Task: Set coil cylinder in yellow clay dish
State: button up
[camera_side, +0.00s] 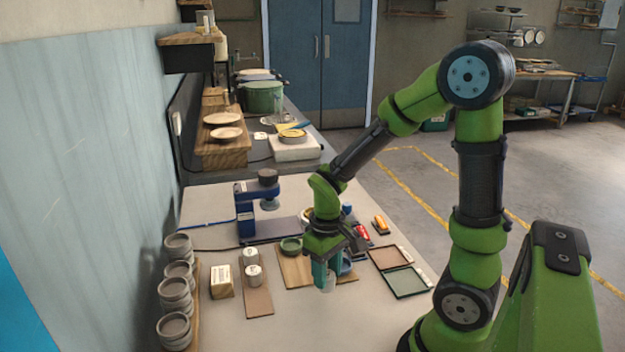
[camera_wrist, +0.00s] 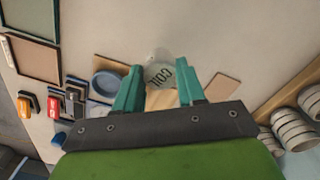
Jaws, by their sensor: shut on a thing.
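My gripper (camera_side: 325,268) has teal fingers shut on a pale cylinder (camera_side: 327,284), held upright-looking above the front of the table. I cannot make out a yellow clay dish near my gripper; my arm hides part of the table. A yellowish round piece (camera_side: 293,134) sits on a white block farther back.
Two small white cylinders (camera_side: 252,274) stand on boards to the left, near a boxy block (camera_side: 221,282). Stacked grey cups (camera_side: 175,297) line the left edge. A blue device (camera_side: 256,206) is behind. Flat framed trays (camera_side: 403,281) lie right.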

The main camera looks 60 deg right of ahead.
jog(key=w+d+r+m, duration=0.2)
jog(key=w+d+m, duration=0.1)
jog(key=d+m, duration=0.5)
jog(key=w+d+r+m, duration=0.1)
jog(key=w+d+m, duration=0.2)
jog(key=d+m, duration=0.5)
jog(key=w+d, duration=0.3)
jog(key=w, duration=0.1)
jog(key=w+d+f+n, duration=0.1)
jog(key=w+d, duration=0.3)
jog(key=w+d+n, duration=0.1)
jog(key=w+d, duration=0.2)
jog(key=w, duration=0.1)
jog(key=shift+w+d+f, duration=0.1)
jog(key=shift+d+f, duration=0.05)
jog(key=shift+d, duration=0.1)
jog(key=shift+f, duration=1.7)
jog(key=shift+f, duration=0.25)
jog(key=o, duration=1.1)
